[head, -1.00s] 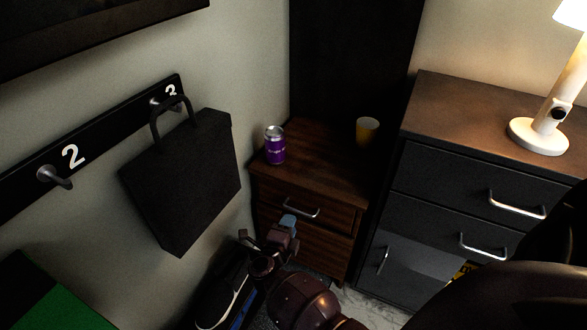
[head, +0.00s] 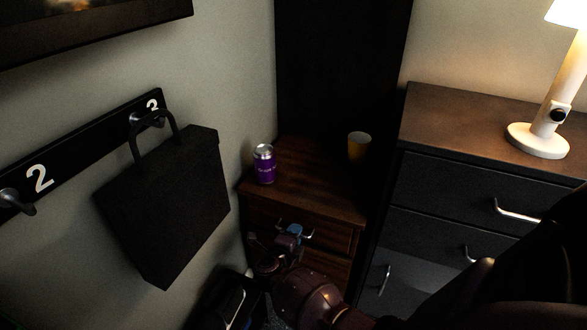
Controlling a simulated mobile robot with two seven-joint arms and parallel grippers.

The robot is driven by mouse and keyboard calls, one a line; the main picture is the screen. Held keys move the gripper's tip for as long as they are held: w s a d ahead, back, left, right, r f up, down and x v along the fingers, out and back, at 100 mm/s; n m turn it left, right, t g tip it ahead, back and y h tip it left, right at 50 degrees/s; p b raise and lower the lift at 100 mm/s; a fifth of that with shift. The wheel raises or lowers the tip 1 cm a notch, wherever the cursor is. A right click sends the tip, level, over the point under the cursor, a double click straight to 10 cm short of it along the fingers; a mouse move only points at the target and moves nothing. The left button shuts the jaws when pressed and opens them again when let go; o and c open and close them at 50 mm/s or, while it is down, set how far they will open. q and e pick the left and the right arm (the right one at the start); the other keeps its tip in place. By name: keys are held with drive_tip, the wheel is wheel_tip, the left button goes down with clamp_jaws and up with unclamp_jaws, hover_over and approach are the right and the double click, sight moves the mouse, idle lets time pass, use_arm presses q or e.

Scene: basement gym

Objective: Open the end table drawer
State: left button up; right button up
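The end table (head: 322,197) is a dark brown wooden cabinet in the corner, with two drawers stacked in its front. The upper drawer front (head: 341,238) looks flush with the body, so it is closed. Its metal bar handle (head: 310,235) is partly hidden behind my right gripper (head: 284,236). The gripper is right in front of the handle, with a bluish tip overlapping it. I cannot tell whether it touches the handle or how far its fingers are apart. The lower drawer (head: 325,265) is partly covered by my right arm. My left gripper is not in view.
A dark dresser (head: 450,180) with a white lamp (head: 538,140) is close on the right. A black bag (head: 170,205) hangs from a wall hook rail (head: 75,165) on the left.

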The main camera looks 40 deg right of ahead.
drive_tip(key=shift+w+d, duration=0.2)
drive_tip(key=shift+d, duration=0.25)
clamp_jaws()
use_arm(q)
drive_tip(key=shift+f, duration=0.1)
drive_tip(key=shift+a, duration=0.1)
use_arm(e)
drive_tip(key=shift+a, duration=0.1)
